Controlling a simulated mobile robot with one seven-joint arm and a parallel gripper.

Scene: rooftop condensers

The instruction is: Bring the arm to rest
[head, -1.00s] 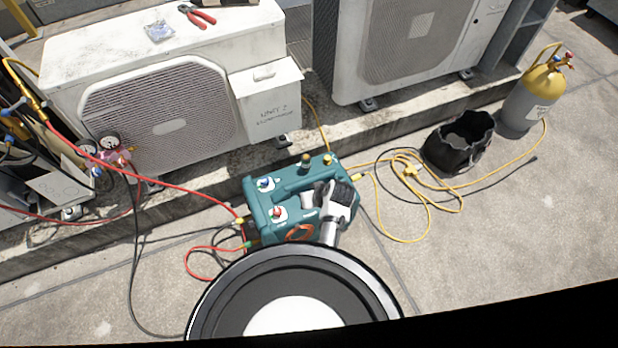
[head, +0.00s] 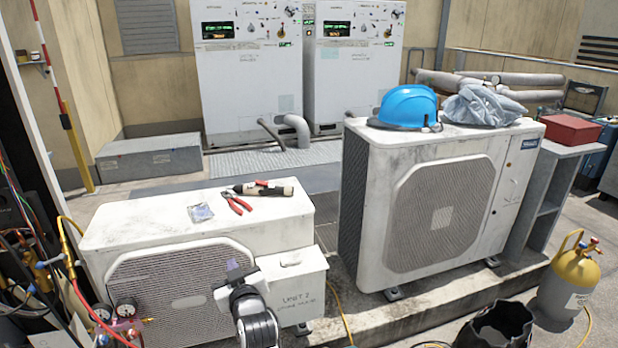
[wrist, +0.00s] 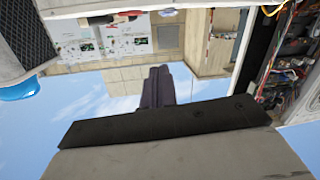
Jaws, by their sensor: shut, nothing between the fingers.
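My gripper (head: 238,266) is raised in front of the left condenser unit (head: 200,220), overlapping its grille and the box marked UNIT 2 (head: 297,284) in the head view. Its dark fingers are together with nothing between them. In the wrist view the gripper (wrist: 158,75) points away from the camera, fingers shut, against open sky and a wall. My arm enters the head view from the bottom edge; most of it is out of view.
Red pliers (head: 236,200) lie on the left condenser. A blue helmet (head: 405,106) and grey cloth (head: 485,104) rest on the right condenser (head: 430,210). Gauges and hoses (head: 103,312) are at lower left. A yellow-topped cylinder (head: 570,285) and black bucket (head: 497,326) stand at lower right.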

